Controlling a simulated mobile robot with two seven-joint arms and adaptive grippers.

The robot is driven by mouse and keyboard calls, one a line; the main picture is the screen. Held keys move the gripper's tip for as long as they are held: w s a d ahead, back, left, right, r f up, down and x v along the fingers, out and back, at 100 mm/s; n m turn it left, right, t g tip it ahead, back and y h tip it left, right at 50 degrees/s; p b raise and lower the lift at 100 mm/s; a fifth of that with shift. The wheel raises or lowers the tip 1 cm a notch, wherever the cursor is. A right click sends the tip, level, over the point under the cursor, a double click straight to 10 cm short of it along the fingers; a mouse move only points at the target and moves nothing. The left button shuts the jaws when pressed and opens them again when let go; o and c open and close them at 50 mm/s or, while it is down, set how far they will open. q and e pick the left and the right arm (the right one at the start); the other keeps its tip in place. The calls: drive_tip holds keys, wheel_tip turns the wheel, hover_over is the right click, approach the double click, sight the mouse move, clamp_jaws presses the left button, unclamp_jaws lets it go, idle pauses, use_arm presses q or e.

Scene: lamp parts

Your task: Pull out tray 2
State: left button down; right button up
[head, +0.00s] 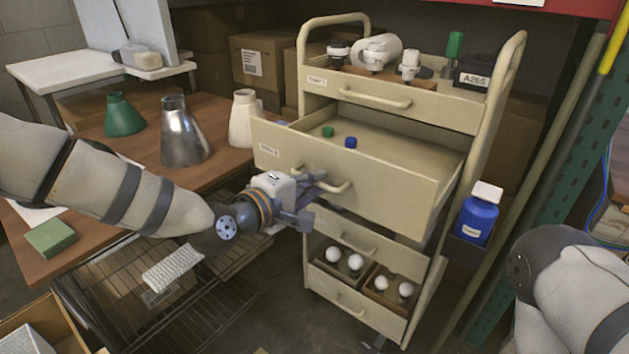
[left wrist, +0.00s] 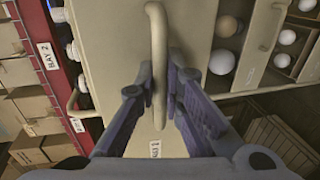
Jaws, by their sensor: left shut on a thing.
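Tray 2 (head: 400,197) is the second drawer of the beige cart. It stands well out from the cart, and a green cap (head: 328,132) and a blue cap (head: 350,142) show inside it. Its curved front handle (head: 338,188) also shows in the left wrist view (left wrist: 157,45). My left gripper (head: 316,180) is shut on this handle, its fingers on either side of the bar in the left wrist view (left wrist: 160,82). My right gripper is out of the head view; only part of my right arm shows at the lower right.
The top drawer (head: 400,100) is shut, with lamp parts above it. Lower trays hold white bulbs (head: 333,254). A wooden table (head: 215,140) with green, metal and white cones stands left of the cart. A blue bottle (head: 477,218) hangs at the cart's right side.

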use_arm(q)
drive_tip(key=shift+s+a, duration=0.25)
drive_tip(key=shift+s, duration=0.05)
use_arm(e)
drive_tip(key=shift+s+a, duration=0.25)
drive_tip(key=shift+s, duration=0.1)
use_arm(q)
drive_tip(key=c, duration=1.7)
unclamp_jaws()
drive_tip(key=v, duration=1.2)
